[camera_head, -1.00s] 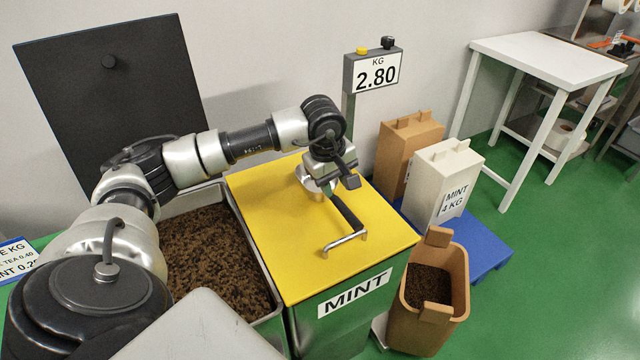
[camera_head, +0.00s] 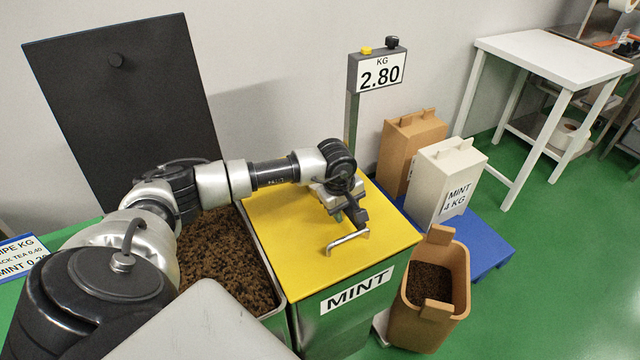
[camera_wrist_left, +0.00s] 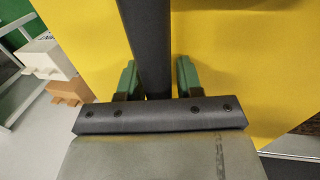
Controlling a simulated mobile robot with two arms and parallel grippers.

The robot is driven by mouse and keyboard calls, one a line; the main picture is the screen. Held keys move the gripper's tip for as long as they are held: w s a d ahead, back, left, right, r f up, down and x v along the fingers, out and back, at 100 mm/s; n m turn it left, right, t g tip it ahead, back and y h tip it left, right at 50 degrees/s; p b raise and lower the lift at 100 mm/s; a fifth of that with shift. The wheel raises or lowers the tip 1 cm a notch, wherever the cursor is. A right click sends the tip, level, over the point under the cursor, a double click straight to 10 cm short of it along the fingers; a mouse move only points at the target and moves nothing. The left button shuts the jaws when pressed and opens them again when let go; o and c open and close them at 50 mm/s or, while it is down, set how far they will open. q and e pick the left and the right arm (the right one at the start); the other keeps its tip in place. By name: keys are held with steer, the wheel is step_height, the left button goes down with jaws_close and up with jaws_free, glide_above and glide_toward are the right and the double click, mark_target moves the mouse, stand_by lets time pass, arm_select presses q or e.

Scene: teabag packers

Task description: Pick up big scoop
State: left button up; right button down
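A dark handle bar (camera_wrist_left: 148,40), which appears to be the big scoop's, lies over the yellow lid (camera_head: 282,235) of the mint bin. My left gripper (camera_head: 356,217) is low over the lid and hides most of the scoop in the head view. In the left wrist view the two green fingers (camera_wrist_left: 157,80) are apart, one on each side of the dark bar. A gap shows beside the right finger; I cannot tell whether the left finger touches the bar. My right gripper is not in view.
A metal loop handle (camera_head: 347,241) stands on the lid just in front of my gripper. An open bin of brown tea (camera_head: 215,262) is to the left. The scale display (camera_head: 378,73) reads 2.80. A brown container (camera_head: 436,290) stands at the right.

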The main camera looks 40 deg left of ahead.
arm_select(q)
steer(key=c, duration=0.7)
jaws_close()
steer(key=shift+r, duration=0.15)
steer(key=shift+r, duration=0.25)
step_height(320, 180, up, 4)
steer(key=shift+w+f+b, duration=0.1)
steer(key=shift+f+b, duration=0.15)
steer(key=shift+b, duration=0.2)
steer(key=w+d+r+b, duration=0.1)
steer(key=w+d+r, duration=0.2)
steer(key=d+r, duration=0.3)
steer(key=d, duration=0.5)
steer(key=shift+d+r+b, duration=0.15)
steer(key=shift+r+b, duration=0.15)
steer(key=shift+r, duration=0.1)
